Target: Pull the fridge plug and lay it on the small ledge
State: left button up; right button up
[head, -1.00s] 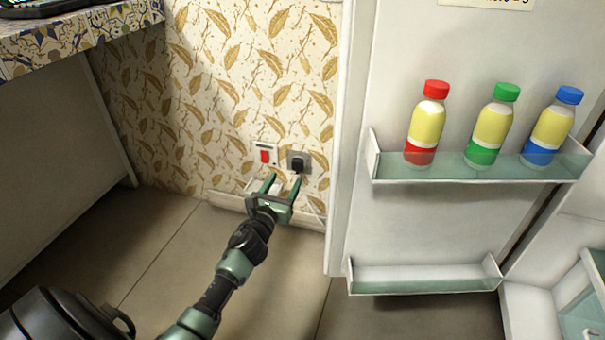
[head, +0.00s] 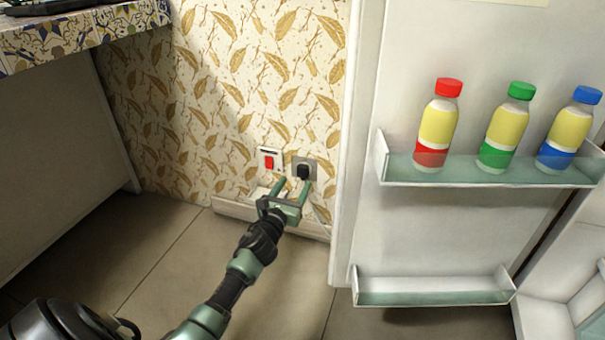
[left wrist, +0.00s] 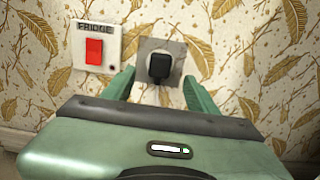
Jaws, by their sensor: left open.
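The black fridge plug (head: 304,171) sits in a grey socket plate (head: 313,163) low on the wall; in the left wrist view the plug (left wrist: 159,68) is upright in its plate. My left gripper (head: 292,184) is open and empty, just below and in front of the plug. In the left wrist view its fingers (left wrist: 156,80) point at the wall on either side of the plug's lower part, without visible contact. My right gripper is out of view.
A red switch (head: 268,162) on a white plate labelled FRIDGE is left of the socket. The open fridge door (head: 367,230) stands close on the right, its shelf (head: 400,177) holding three bottles. A tiled counter (head: 120,25) is at upper left. The floor below is clear.

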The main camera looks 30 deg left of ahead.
aim_at(301, 173)
pick_arm(q)
jog(key=shift+b+x, duration=1)
jog(key=shift+x, duration=2)
grip_shut()
jog(key=shift+d, duration=0.1)
jog(key=shift+s, duration=0.15)
jog(key=shift+p+v, duration=0.6)
jog(key=shift+v, duration=0.75)
jog(key=shift+p+v, duration=0.4)
jog(key=shift+v, duration=1.1)
